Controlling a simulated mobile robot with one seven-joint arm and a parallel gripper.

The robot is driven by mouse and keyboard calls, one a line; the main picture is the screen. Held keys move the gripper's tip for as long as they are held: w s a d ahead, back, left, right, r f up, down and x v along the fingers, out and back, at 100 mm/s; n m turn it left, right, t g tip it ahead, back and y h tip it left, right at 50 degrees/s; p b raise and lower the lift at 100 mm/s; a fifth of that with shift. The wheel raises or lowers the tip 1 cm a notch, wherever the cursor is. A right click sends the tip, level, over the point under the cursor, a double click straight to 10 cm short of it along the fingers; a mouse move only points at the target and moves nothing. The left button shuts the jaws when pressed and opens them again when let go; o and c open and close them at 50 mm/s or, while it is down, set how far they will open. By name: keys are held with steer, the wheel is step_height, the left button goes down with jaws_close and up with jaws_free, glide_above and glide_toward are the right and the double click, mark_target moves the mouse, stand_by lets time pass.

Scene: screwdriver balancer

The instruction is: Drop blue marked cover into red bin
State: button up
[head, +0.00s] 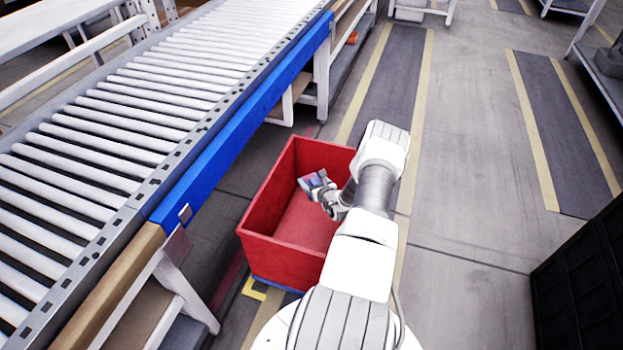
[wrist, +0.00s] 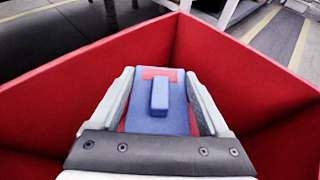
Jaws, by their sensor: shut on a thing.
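The blue marked cover (wrist: 160,118) is a blue piece with a raised blue bar and a red patch at its far end. In the wrist view it sits between both fingers of my gripper (wrist: 160,100), which is shut on it. In the head view my gripper (head: 320,187) holds the cover over the opening of the red bin (head: 262,198). The bin's red walls (wrist: 255,75) surround the gripper in the wrist view. The bin looks empty where its floor shows; my arm hides its right side.
A roller conveyor (head: 150,110) with a blue side rail (head: 240,115) runs along the left of the bin. A black crate (head: 585,275) stands at the lower right. The grey floor (head: 470,170) between is clear.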

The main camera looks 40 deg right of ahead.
steer(key=shift+f+b, duration=0.4)
steer(key=shift+f, duration=0.55)
steer(key=o, duration=1.2)
steer(key=p+v, duration=0.4)
steer(key=v, duration=1.3)
steer(key=shift+s+r+p, duration=0.15)
steer(key=shift+p, duration=0.25)
steer(key=shift+a, duration=0.15)
